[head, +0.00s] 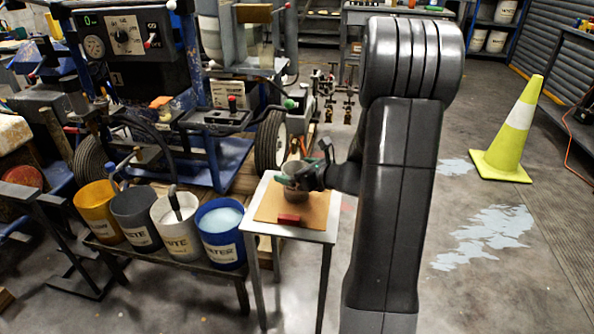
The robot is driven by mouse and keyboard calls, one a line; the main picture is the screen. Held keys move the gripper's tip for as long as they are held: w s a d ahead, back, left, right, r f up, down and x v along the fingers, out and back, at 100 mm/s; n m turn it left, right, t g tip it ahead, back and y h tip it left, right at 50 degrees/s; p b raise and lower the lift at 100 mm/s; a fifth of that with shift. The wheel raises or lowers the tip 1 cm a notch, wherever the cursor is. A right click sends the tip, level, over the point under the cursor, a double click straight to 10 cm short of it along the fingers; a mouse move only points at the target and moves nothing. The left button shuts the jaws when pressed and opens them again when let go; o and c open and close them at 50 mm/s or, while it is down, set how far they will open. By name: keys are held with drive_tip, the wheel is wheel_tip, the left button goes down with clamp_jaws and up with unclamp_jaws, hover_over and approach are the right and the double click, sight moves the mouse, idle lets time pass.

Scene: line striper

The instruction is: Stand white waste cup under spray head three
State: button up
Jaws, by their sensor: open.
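My gripper (296,179) is small in the head view, over a small side table (325,237) with a tan board on top. Its jaws are open. A grey-brown round vessel (294,194) stands on the board just under and between the jaws, partly hidden by them; I cannot tell whether they touch it. No clearly white cup shows, and I cannot tell whether this vessel is the waste cup. Several small upright fittings (349,98) on the floor behind the table may be the spray heads; I cannot read any numbers.
A red block (289,219) lies on the board's front part. A bench left of the table holds yellow, grey, white (176,226) and blue (221,236) buckets. The striper machine (150,90) stands behind. A yellow cone (511,135) stands right; floor there is mostly clear.

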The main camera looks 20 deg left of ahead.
drive_tip(key=shift+r, duration=0.1)
drive_tip(key=shift+d+r, duration=0.1)
drive_tip(key=shift+r, duration=0.15)
drive_tip(key=p+v, duration=0.2)
drive_tip(key=v, duration=0.9)
drive_tip(key=shift+s+d+p, duration=0.2)
drive_tip(key=shift+d+p, duration=0.2)
